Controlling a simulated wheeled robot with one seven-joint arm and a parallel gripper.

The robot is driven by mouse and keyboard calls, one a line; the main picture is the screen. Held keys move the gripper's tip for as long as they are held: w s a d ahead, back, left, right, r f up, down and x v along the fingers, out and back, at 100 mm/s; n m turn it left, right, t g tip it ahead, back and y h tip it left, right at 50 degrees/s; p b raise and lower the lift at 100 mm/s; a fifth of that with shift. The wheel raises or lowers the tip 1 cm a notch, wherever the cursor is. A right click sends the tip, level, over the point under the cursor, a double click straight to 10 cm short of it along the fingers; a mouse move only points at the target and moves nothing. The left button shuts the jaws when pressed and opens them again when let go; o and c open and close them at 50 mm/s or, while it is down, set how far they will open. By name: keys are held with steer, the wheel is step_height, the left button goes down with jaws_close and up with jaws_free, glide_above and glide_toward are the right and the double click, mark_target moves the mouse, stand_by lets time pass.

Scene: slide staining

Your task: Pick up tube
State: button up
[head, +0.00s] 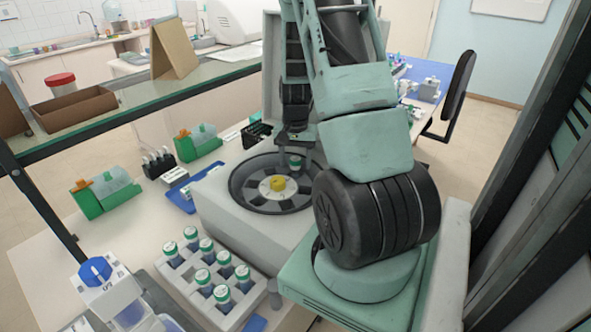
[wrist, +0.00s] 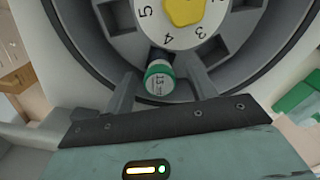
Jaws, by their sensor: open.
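A tube with a green cap and white label (wrist: 160,80) sits at the rim of the numbered centrifuge rotor (wrist: 205,38), near the number 4. Its lower part is hidden in the rotor. My gripper (wrist: 163,86) is open, with one finger on each side of the tube and gaps between fingers and cap. In the head view the tube's cap (head: 295,162) shows just below my gripper (head: 296,148), inside the centrifuge (head: 232,222). The rotor has a yellow hub (head: 277,183), and its other visible slots look empty.
A white rack (head: 196,295) with several green-capped tubes stands in front of the centrifuge. Green boxes (head: 100,195) and a blue tray (head: 181,198) lie to the left. A glass shelf (head: 140,95) runs above the table at the left.

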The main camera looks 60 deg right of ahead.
steer(key=shift+c, duration=0.4)
steer(key=c, duration=1)
steer(key=shift+o, duration=0.2)
steer(key=shift+r, duration=0.1)
